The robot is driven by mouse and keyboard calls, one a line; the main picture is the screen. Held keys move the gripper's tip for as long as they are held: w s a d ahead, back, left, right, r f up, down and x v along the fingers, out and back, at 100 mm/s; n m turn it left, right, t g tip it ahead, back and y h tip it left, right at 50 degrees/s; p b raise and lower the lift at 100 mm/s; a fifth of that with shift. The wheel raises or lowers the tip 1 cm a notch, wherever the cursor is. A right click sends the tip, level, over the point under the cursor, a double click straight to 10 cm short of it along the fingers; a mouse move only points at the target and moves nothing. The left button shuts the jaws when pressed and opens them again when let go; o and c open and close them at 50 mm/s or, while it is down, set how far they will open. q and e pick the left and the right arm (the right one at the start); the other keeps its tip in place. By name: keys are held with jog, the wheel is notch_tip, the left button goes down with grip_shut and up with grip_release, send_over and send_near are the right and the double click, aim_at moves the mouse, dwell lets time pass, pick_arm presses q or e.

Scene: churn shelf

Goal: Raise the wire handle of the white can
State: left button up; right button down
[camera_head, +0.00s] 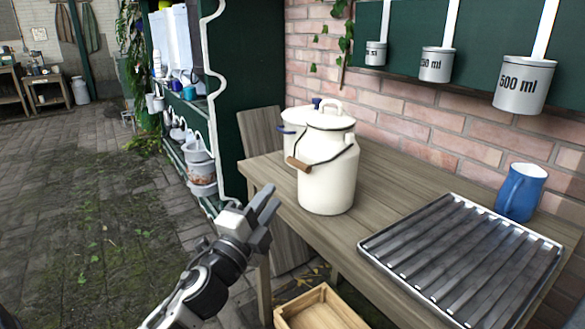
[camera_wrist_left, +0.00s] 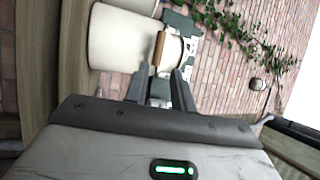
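The white can (camera_head: 328,185) stands upright on the wooden table, with its lid on. Its wire handle hangs down across the can's left front side, and the wooden grip (camera_head: 298,163) rests low near the shoulder. My left gripper (camera_head: 268,200) is in front of the table edge, lower left of the can, apart from the handle. In the left wrist view its two fingers (camera_wrist_left: 162,72) are spread with nothing between them. The wooden grip (camera_wrist_left: 159,47) shows just beyond the fingertips, beside the pale can body (camera_wrist_left: 115,40). My right gripper is in neither view.
A second white pot (camera_head: 292,130) with a blue rim stands close behind the can. A ribbed metal tray (camera_head: 460,262) and a blue jug (camera_head: 521,192) are to the right. A wooden crate (camera_head: 318,310) is below the table. Measuring cups (camera_head: 437,64) hang above.

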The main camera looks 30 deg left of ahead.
aim_at(295, 166)
pick_arm(q)
jog(key=p+x, duration=0.1)
jog(key=x, duration=0.8)
jog(key=shift+w+a, duration=0.15)
jog(key=shift+w, duration=0.25)
jog(key=shift+c, duration=0.4)
grip_shut()
